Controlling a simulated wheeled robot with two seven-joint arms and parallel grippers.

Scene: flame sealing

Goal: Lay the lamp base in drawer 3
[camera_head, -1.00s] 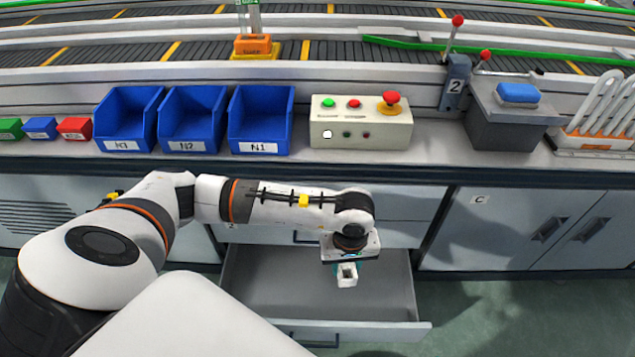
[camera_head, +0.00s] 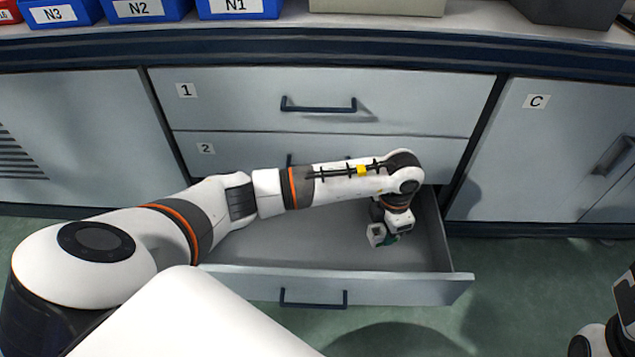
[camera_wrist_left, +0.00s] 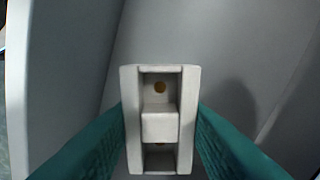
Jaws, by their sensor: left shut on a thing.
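The lamp base (camera_head: 376,234) is a small white block with a stepped, hollow face. It also shows in the left wrist view (camera_wrist_left: 160,122), between the two teal fingers. My left gripper (camera_head: 385,239) is shut on it and holds it inside the pulled-out drawer (camera_head: 400,290), towards its right side. This open drawer is the lowest one, under drawers 1 and 2; no number shows on it. In the left wrist view, the drawer's grey floor lies behind the lamp base. I cannot tell whether the lamp base touches the floor. My right gripper's fingers are out of view.
Closed drawers 1 (camera_head: 240,100) and 2 (camera_head: 240,150) are above the open drawer. Cabinet C (camera_head: 520,150) is closed on the right. Blue bins (camera_head: 145,10) stand on the counter. The drawer's left and middle floor looks empty.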

